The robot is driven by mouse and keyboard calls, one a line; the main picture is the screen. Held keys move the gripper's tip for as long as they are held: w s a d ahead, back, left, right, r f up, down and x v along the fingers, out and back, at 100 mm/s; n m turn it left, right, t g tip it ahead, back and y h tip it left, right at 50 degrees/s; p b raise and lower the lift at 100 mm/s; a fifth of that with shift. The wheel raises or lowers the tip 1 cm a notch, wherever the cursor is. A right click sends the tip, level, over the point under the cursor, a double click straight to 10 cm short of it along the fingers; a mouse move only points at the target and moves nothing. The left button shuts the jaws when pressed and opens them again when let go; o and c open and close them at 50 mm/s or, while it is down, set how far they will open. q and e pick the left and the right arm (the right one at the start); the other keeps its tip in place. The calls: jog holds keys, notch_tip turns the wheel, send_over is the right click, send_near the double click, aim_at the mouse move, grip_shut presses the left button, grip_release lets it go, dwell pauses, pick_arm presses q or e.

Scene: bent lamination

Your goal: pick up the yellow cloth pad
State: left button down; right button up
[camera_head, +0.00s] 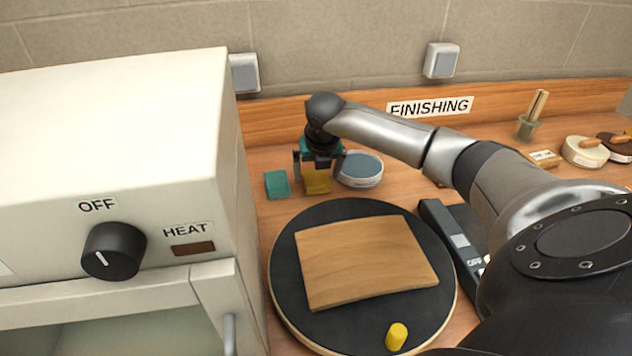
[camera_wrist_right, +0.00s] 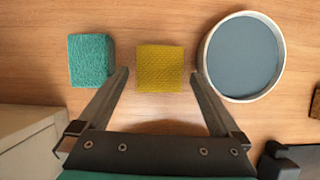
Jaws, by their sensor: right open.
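The yellow cloth pad (camera_head: 316,182) lies on the wooden bench behind the round black turntable in the head view, partly hidden by my right gripper (camera_head: 319,168). In the right wrist view the pad (camera_wrist_right: 160,68) is a yellow textured square. It lies between and just beyond the two fingertips of my right gripper (camera_wrist_right: 159,75). The gripper is open, and the fingers do not appear to touch the pad. My left gripper is not in view.
A teal sponge block (camera_head: 277,184) is left of the pad, and a round tin (camera_head: 360,170) with grey-blue contents is right of it. A wooden panel (camera_head: 362,262) and a yellow cylinder (camera_head: 396,337) are on the turntable (camera_head: 290,315). A white heater box (camera_head: 110,150) stands left.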

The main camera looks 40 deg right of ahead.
aim_at(317, 179)
jog(key=shift+x, duration=0.9)
jog(key=c, duration=1.2)
jog(key=shift+r, duration=0.15)
jog(key=shift+c, duration=0.2)
notch_tip(317, 179, up, 20)
jog(key=p, duration=0.2)
